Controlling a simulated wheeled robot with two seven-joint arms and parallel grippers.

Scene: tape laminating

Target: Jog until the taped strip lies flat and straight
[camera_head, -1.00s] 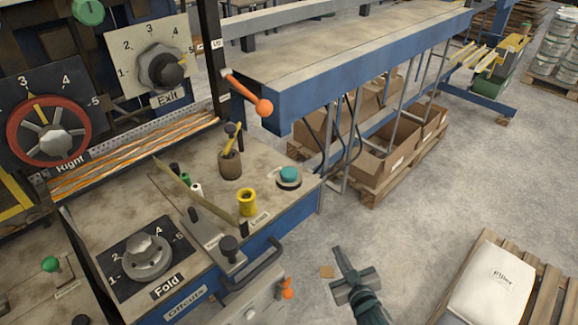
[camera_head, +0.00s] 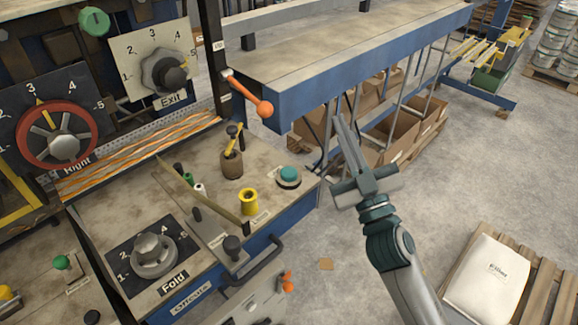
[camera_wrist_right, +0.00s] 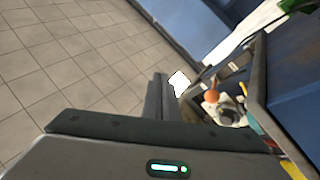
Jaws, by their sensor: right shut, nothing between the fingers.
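Orange and pale striped strips (camera_head: 140,155) run along the machine bed in the head view, between the red Right dial (camera_head: 55,137) and the Exit dial (camera_head: 164,72). They look roughly parallel; whether tape on them lies flat is too small to tell. A teal push button (camera_head: 289,175) sits at the right corner of the worn panel (camera_head: 215,205). My right gripper (camera_head: 341,122) is shut and empty, above the floor to the right of that button and apart from it. Its fingers (camera_wrist_right: 161,95) show in the right wrist view. My left gripper is out of view.
An orange-knobbed lever (camera_head: 263,107) sticks out above the button. A blue-edged table (camera_head: 330,55) lies behind my gripper.

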